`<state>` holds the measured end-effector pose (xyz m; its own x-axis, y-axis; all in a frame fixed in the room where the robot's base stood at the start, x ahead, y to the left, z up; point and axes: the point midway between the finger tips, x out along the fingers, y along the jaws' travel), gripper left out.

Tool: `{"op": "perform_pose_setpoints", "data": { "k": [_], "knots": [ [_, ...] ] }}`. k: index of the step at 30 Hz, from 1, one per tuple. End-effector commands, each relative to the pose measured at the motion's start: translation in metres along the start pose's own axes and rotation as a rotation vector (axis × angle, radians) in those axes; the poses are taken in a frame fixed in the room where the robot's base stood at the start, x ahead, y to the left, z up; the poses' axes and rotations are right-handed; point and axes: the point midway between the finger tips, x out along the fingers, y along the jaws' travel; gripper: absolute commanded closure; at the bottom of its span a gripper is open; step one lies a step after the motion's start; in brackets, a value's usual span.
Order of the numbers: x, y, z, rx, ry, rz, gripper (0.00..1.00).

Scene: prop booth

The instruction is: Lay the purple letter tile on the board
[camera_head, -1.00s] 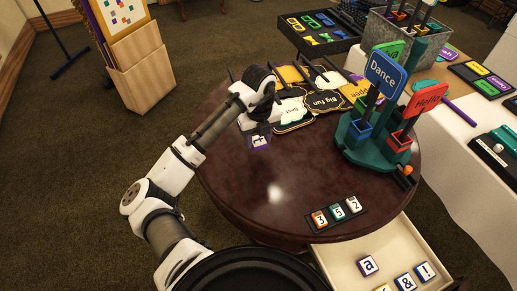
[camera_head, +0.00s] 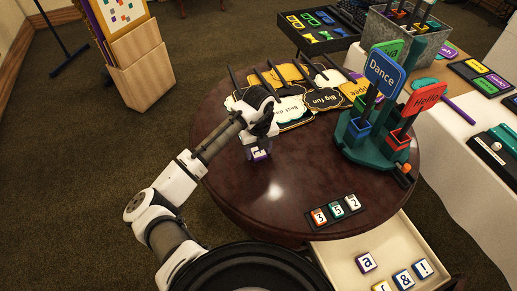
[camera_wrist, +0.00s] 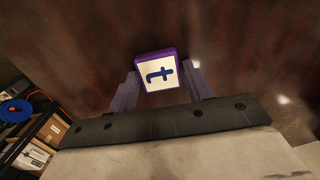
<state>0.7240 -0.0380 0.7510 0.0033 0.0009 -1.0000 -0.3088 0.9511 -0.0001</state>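The purple letter tile (camera_wrist: 158,73) has a white face with a blue "t" in the wrist view. It sits between the two fingers of my gripper (camera_wrist: 160,85), which look closed on its sides. In the head view the tile (camera_head: 259,154) shows at the tip of my gripper (camera_head: 260,150), over the left part of the round dark table; its height is hard to tell. A small black board (camera_head: 343,219) lies near the table's front edge, right of my gripper, bearing orange "3", green "5" and "2" tiles.
A teal stand (camera_head: 370,155) with tall signs stands at the table's right. Several dark-handled signs (camera_head: 320,98) lie at the back. An open drawer (camera_head: 335,255) below the front edge holds more tiles, including a purple "a" (camera_head: 366,262). The table's middle is clear.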

Motion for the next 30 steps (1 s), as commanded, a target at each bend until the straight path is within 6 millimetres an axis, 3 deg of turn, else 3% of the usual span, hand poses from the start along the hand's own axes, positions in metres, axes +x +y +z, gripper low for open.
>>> {"op": "perform_pose_setpoints", "data": {
  "k": [3, 15, 30],
  "knots": [
    [-0.001, 0.000, 0.000, 0.000, 0.000, 0.000, 0.36],
    [-0.009, 0.000, 0.001, 0.001, -0.002, -0.001, 0.36],
    [-0.108, 0.000, 0.001, 0.001, -0.005, 0.002, 0.36]
  ]
}}
